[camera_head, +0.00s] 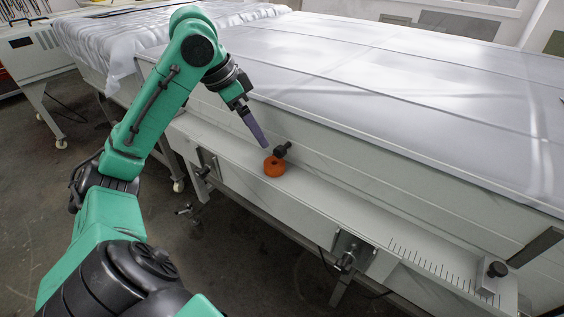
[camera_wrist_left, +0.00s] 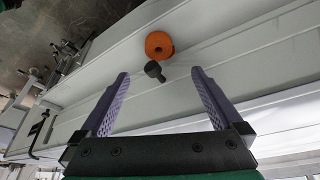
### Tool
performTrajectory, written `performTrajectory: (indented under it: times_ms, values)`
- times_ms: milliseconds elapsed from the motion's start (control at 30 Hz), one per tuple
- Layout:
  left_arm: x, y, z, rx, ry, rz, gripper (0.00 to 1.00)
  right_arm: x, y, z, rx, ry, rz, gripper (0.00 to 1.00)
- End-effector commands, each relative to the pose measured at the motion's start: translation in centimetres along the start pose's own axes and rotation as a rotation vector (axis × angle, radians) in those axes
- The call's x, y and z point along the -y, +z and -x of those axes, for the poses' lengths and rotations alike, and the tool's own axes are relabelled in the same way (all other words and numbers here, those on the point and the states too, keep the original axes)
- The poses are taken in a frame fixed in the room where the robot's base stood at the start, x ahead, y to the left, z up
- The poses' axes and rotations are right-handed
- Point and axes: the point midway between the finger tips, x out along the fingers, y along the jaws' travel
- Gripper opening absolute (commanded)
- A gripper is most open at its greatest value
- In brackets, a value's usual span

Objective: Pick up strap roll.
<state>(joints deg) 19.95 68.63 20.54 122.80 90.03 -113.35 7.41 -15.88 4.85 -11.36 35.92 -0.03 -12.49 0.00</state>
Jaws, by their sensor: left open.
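The strap roll is an orange ring (camera_head: 273,167) on the light grey side ledge of the long machine, beside a black knob (camera_head: 282,149). In the left wrist view the orange roll (camera_wrist_left: 158,45) lies beyond the fingertips, with the black knob (camera_wrist_left: 153,70) between it and the gripper. My left gripper (camera_head: 264,146) is just above and behind the roll in the head view. In the left wrist view its two purple fingers (camera_wrist_left: 160,72) are spread apart with nothing between them. I cannot tell whether a finger touches the knob. My right gripper is not in view.
The machine's broad grey top (camera_head: 400,85) rises behind the ledge. A ruler-marked plate with a black knob (camera_head: 497,269) sits at the ledge's right end. A bracket with a knob (camera_head: 348,257) sticks out at the front. The ledge (camera_head: 330,203) right of the roll is clear.

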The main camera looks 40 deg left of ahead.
Motion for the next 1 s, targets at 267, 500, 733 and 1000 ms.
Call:
performTrajectory:
  times_ms: [267,500,733,1000]
  values:
    - [0.0,0.0,-6.6,-0.001,0.003,0.002,1.0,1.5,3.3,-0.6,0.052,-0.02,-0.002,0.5]
    - [-0.2,-0.2,-10.5,-0.001,0.004,0.002,1.0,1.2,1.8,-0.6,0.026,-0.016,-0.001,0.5]
    - [-0.2,-0.2,-12.3,-0.003,0.001,0.002,1.0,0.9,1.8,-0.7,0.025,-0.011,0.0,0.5]
    - [-0.2,-0.3,-12.2,-0.003,0.001,0.002,0.35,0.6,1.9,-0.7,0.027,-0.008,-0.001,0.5]
